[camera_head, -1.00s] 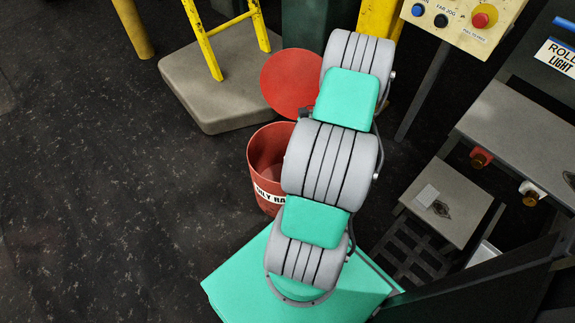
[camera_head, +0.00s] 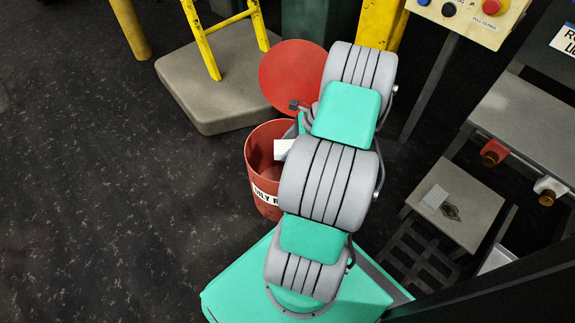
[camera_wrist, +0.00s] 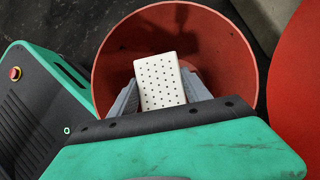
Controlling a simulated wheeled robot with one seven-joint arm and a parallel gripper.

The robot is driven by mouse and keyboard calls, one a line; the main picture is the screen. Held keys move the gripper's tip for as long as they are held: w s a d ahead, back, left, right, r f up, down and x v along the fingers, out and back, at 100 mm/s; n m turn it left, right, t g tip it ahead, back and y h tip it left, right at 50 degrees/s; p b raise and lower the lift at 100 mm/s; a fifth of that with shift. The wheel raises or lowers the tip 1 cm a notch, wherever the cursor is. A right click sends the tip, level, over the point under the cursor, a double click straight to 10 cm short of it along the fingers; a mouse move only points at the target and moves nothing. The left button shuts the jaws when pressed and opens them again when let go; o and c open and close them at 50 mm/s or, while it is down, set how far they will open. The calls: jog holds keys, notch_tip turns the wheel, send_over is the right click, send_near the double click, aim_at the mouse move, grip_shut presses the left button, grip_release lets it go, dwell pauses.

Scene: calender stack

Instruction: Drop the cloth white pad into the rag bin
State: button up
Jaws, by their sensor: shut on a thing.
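A white pad with rows of dark dots (camera_wrist: 160,80) is held between the two grey fingers of my gripper (camera_wrist: 162,92) in the wrist view. It is over the open mouth of the red rag bin (camera_wrist: 112,62). In the head view a corner of the white pad (camera_head: 281,149) shows at the mouth of the bin (camera_head: 259,165), beside my arm. The bin's label is partly hidden by my arm, and my fingers are mostly hidden there. How deep the pad is relative to the rim I cannot tell.
The bin's round red lid (camera_head: 291,78) stands open behind it. A yellow ladder (camera_head: 214,45) stands on a grey block (camera_head: 205,95). A pale pad (camera_head: 435,198) lies on a low grey step (camera_head: 462,212) at right. Floor at left is clear.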

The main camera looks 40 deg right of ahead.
jog(key=o, duration=1.4)
jog(key=shift+r, duration=0.1)
jog(key=p+v, duration=0.3)
jog(key=v, duration=0.4)
jog(key=shift+s+d+r+p, duration=0.15)
jog(key=shift+r+p, duration=0.1)
jog(key=shift+p, duration=0.15)
